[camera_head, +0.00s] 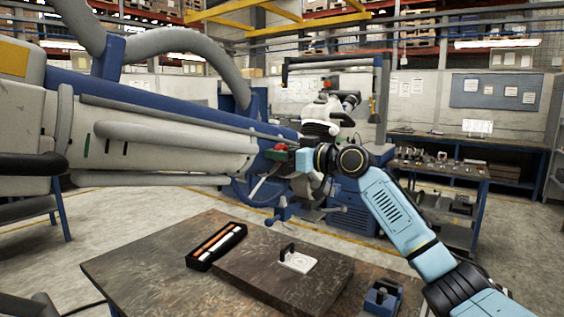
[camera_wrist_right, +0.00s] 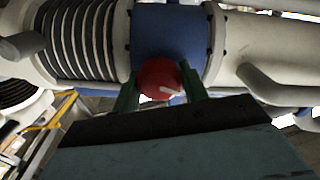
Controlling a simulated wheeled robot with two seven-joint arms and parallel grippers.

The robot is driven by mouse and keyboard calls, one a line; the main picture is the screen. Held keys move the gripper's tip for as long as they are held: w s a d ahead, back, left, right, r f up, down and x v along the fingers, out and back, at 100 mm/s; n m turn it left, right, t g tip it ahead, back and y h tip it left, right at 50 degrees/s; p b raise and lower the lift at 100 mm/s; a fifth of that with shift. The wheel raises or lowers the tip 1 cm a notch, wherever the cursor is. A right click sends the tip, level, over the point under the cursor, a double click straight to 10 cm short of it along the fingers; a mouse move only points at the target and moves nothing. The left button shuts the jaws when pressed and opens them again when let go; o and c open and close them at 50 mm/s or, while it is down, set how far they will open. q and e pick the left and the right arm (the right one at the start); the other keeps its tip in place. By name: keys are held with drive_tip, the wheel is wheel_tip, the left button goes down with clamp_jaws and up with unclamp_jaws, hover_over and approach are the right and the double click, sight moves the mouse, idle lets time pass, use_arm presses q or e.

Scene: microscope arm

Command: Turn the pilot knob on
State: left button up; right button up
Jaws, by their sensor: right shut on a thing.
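The pilot knob (camera_wrist_right: 158,80) is a round red knob with a pale pointer mark, on the blue section of a large white and blue machine arm. In the right wrist view it sits between the two dark green fingers of my right gripper (camera_wrist_right: 160,95), which is shut on it. In the head view the red knob (camera_head: 281,147) shows small at the right end of the machine arm, with my right gripper (camera_head: 287,154) reaching it from the right. My left gripper is not in view.
The large machine arm (camera_head: 170,148) fills the left side. Below stands a dark worktable (camera_head: 150,262) with a black tray (camera_head: 215,245), a white plate with a black handle (camera_head: 297,260) and a blue block (camera_head: 383,297). A white microscope-like machine (camera_head: 322,118) and workbenches stand behind.

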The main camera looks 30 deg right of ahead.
drive_tip(key=n+b, duration=0.1)
drive_tip(key=n, duration=0.1)
drive_tip(key=shift+f+n, duration=0.1)
drive_tip(key=shift+n, duration=0.2)
drive_tip(key=shift+n+b, duration=0.5)
drive_tip(key=shift+n, duration=1)
drive_tip(key=o, duration=1)
drive_tip(key=b+v, duration=0.4)
drive_tip(key=v, duration=0.9)
drive_tip(key=shift+s, duration=0.25)
